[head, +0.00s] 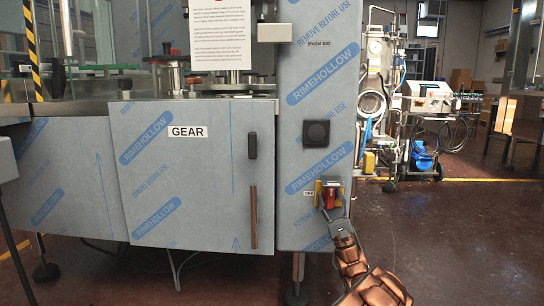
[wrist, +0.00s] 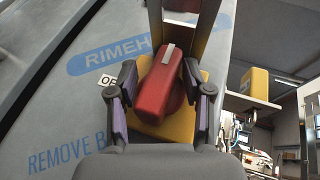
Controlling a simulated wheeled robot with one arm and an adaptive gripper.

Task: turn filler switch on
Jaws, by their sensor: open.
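The filler switch is a red rotary handle (wrist: 163,82) on a yellow plate (wrist: 183,123), set low on the film-wrapped machine panel. The red handle also shows in the head view (head: 329,197). A pale bar runs along the handle, tilted slightly right of upright in the wrist view. A small label starting with "OF" (wrist: 107,80) sits left of the plate. My gripper (wrist: 160,88) is open, with one finger on each side of the red handle. In the head view my gripper (head: 332,212) covers the lower part of the switch. I cannot tell whether the fingers touch the handle.
A black square fitting (head: 316,133) sits above the switch. Other equipment (head: 427,97) stands behind to the right. The brown floor (head: 470,235) is open at right.

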